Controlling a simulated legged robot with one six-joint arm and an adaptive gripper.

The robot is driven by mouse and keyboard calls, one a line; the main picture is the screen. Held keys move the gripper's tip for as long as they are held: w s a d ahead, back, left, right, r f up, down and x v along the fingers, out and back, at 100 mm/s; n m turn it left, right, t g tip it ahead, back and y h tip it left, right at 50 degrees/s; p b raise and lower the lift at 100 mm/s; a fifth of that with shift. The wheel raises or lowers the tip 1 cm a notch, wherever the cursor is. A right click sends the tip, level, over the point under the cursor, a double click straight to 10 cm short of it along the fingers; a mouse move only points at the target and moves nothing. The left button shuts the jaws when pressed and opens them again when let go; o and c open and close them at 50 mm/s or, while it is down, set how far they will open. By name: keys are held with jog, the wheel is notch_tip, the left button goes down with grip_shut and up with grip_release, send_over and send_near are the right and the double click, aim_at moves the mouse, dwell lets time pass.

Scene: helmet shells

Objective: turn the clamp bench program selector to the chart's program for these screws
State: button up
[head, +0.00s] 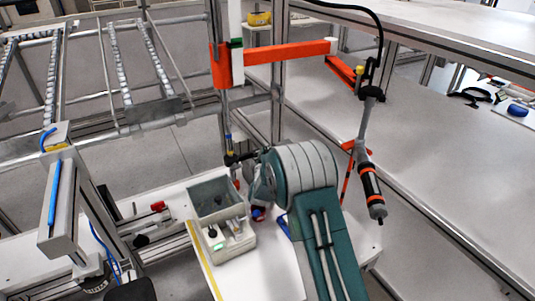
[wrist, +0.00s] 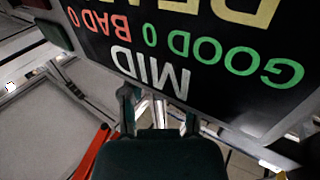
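In the wrist view my gripper (wrist: 159,100) has its two fingers apart with nothing held between them. A black display panel (wrist: 210,55) stands beyond the fingertips. Its text is upside down: white "MID", green "GOOD 0", red "BAD 0", and a cut-off yellow line. In the head view a pale box (head: 231,246) on the bench carries a small black knob (head: 212,231) and a green lit spot; I cannot tell whether this knob is the selector. My arm hides most of my gripper there. I cannot make out the chart or the screws.
A grey open bin (head: 215,198) stands behind the pale box. A screwdriver-like tool (head: 370,185) hangs from an orange arm (head: 285,52) at the right. A metal roller rack (head: 100,75) stands at the left. The white bench (head: 268,268) has some bare room at the front.

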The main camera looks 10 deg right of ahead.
jog(key=shift+a, duration=0.1)
notch_tip(320, 180, up, 10)
jog(key=shift+f, duration=0.1)
dwell(0.5)
jog(key=w+a+n+g+y, duration=0.2)
jog(key=a+g+y, duration=0.4)
jog(key=g, duration=0.1)
jog(key=s+d+r+m+g+h, duration=0.2)
jog(key=s+d+g, duration=0.3)
jog(key=s+g, duration=0.1)
jog(key=x, duration=1.1)
jog(key=shift+d, duration=0.15)
grip_shut()
